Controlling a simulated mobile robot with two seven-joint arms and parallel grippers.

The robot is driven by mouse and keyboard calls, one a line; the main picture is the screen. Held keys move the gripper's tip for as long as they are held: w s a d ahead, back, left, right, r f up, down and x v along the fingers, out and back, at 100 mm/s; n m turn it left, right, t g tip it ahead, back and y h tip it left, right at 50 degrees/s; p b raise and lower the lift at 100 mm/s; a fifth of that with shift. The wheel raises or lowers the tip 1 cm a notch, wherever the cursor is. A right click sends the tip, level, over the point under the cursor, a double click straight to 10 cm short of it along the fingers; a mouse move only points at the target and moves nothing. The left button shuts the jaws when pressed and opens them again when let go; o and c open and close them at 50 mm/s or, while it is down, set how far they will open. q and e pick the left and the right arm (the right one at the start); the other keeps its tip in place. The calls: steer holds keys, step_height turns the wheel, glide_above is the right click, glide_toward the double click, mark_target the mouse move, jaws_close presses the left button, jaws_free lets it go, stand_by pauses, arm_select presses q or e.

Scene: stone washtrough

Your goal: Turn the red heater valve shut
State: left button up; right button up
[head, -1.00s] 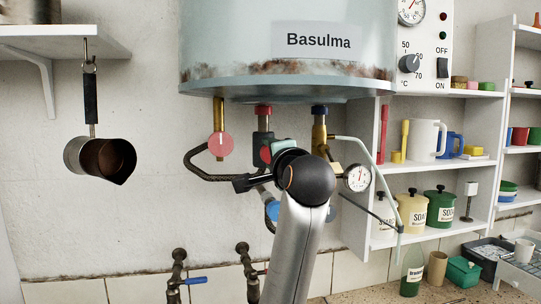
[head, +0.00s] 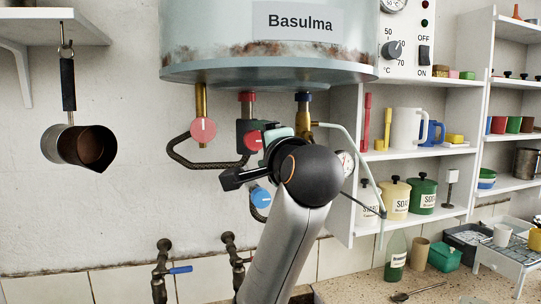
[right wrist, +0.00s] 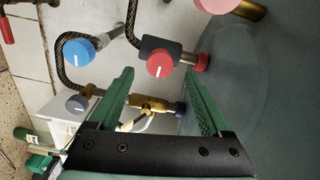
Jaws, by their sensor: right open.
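The red valve knob (head: 253,141) sits on a dark plate under the heater tank (head: 270,50), partly behind my right gripper (head: 268,140) in the head view. In the right wrist view the red knob (right wrist: 160,63) faces the camera, its white mark slanting slightly. My right gripper (right wrist: 159,76) is open and empty. Its green fingers point toward the red knob, which appears between and just beyond the tips. I see no contact. My left gripper is out of view.
A pink round tag or handle (head: 203,130) hangs left of the red knob. Shelves (head: 420,150) with mugs and soap jars stand at right.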

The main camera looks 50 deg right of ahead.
steer(key=v, duration=0.6)
steer(key=shift+s, duration=0.15)
stand_by(0.3)
